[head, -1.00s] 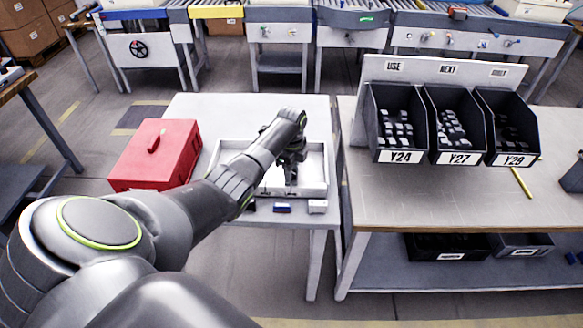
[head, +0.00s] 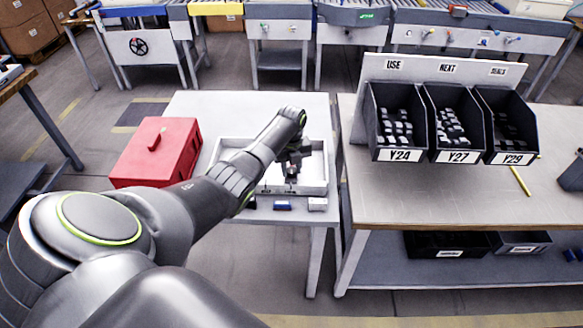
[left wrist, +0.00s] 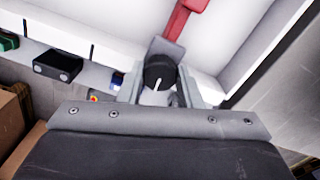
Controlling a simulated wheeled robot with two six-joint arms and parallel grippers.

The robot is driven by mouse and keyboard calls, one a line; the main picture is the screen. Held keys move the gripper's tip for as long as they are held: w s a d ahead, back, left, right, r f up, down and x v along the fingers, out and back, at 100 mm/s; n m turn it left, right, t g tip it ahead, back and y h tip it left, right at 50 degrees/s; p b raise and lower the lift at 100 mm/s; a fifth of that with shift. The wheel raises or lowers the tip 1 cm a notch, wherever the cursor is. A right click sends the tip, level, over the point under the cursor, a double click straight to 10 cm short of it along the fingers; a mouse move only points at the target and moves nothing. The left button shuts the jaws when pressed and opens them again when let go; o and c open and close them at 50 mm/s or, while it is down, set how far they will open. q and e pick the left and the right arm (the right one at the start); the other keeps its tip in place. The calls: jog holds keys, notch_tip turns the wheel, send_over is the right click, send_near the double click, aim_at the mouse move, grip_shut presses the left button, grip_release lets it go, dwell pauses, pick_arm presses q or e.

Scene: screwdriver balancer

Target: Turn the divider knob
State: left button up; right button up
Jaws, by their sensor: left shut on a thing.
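A black round knob (left wrist: 160,70) with a white pointer line sits between the fingers of my left gripper (left wrist: 163,88) in the left wrist view. The gripper is shut on it. A red bar (left wrist: 181,16) with a grey end runs up from behind the knob, inside a white tray (left wrist: 232,78). In the head view my left gripper (head: 291,172) points down into the same white tray (head: 312,148) on the white table. The knob is too small and covered to make out there. My right gripper is not in view.
A red box (head: 157,153) stands left of the tray. Small blue (head: 282,205) and white (head: 317,204) blocks lie along the table's front edge. The workbench (head: 430,195) at right carries black bins (head: 400,155) labelled Y24, Y27 and Y29.

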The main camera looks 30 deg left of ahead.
aim_at(292, 169)
pick_arm(q)
jog(key=shift+m, duration=0.4)
jog(key=o, duration=1)
jog(key=shift+c, duration=0.2)
notch_tip(292, 169, up, 18)
jog(key=shift+f, duration=0.2)
